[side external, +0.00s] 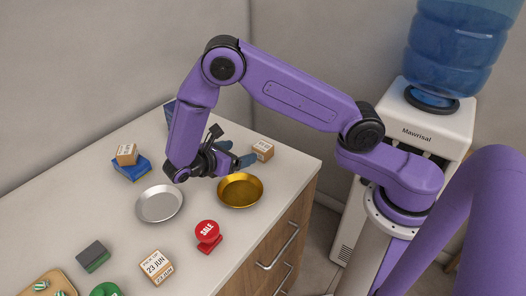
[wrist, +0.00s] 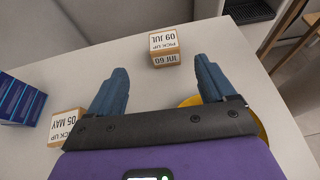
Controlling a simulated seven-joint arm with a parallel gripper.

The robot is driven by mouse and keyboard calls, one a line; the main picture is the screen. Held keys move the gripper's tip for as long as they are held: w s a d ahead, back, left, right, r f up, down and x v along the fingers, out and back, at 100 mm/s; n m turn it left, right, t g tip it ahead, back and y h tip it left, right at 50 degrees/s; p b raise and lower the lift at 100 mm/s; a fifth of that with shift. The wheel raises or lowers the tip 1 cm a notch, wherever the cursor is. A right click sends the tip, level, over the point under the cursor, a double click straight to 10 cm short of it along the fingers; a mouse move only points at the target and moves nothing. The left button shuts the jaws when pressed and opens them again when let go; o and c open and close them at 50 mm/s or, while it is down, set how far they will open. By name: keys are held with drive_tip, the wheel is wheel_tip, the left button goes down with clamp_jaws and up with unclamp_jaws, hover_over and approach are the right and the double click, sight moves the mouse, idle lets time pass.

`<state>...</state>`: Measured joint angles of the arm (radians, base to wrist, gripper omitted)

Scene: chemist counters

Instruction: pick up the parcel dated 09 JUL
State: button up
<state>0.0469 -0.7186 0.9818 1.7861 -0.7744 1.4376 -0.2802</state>
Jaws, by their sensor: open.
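The parcel dated 09 JUL (wrist: 165,47) is a small brown box with white labels reading PICK UP 09 JUL. In the wrist view it stands on the counter beyond my fingertips, slightly right of the middle of the gap. A small brown box in the side view (side external: 263,150), just past my fingers, appears to be the same parcel. My gripper (wrist: 161,68) is open and empty, its blue fingers apart and not around the parcel. In the side view my gripper (side external: 237,153) is above the counter, behind the gold dish.
A parcel dated 05 MAY (wrist: 65,128) and blue boxes (wrist: 18,100) are at left. The gold dish (side external: 240,190) lies near my right finger. Counter around the 09 JUL parcel is clear.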

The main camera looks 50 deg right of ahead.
sight(260, 149)
drive_tip(key=x, duration=0.4)
drive_tip(key=shift+s+x, duration=0.15)
drive_tip(key=shift+x, duration=1.15)
drive_tip(key=shift+s+x, duration=0.15)
drive_tip(key=shift+x, duration=1.15)
drive_tip(key=shift+a+f, duration=0.1)
drive_tip(key=shift+f, duration=0.05)
drive_tip(key=shift+c, duration=0.3)
drive_tip(key=c, duration=1.1)
